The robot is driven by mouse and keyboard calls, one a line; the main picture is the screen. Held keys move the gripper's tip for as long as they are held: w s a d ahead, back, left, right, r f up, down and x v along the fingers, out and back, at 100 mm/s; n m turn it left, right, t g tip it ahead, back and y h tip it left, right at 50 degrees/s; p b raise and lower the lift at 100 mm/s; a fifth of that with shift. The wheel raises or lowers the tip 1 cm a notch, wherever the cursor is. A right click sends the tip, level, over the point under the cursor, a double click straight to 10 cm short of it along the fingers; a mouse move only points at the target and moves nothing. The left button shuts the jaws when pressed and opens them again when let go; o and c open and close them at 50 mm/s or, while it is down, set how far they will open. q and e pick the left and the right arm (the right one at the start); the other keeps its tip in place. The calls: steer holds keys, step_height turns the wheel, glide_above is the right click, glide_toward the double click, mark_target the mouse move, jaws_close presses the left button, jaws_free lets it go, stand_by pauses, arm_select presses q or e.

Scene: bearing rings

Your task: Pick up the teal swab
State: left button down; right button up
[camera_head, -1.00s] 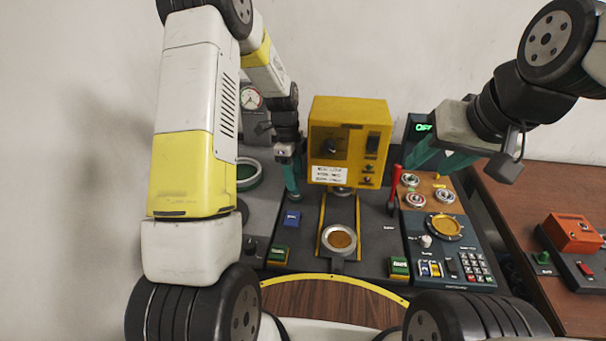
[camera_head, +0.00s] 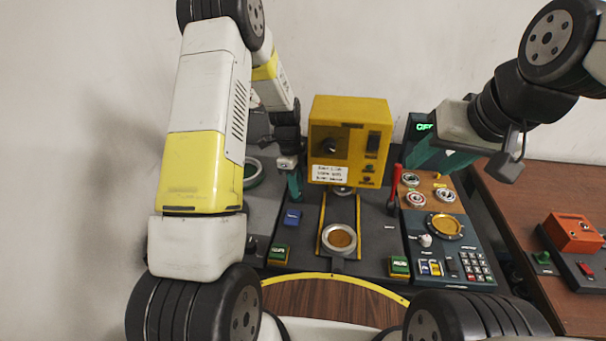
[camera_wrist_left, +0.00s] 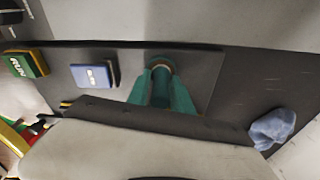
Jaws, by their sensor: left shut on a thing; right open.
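My left gripper (camera_head: 295,187) points down beside the left side of the yellow machine, behind the blue button. In the left wrist view its teal fingers (camera_wrist_left: 160,92) are shut on the teal swab (camera_wrist_left: 160,86), a dark teal upright piece with a tan ring at its far end. The fingers hide most of the swab, and in the head view I cannot tell it from the teal fingers. My right gripper (camera_head: 432,155) is open and empty, high at the right of the yellow machine.
The yellow machine (camera_head: 349,115) stands at the back centre, with a metal ring (camera_head: 339,239) in front. A red lever (camera_head: 396,187) and a panel of rings (camera_head: 428,180) are to its right. A blue button (camera_head: 292,217) lies near my left gripper. A blue-grey lump (camera_wrist_left: 272,128) shows in the wrist view.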

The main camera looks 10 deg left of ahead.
arm_select(q)
steer(key=shift+r, duration=0.1)
step_height(320, 180, up, 28)
stand_by(0.7)
stand_by(2.1)
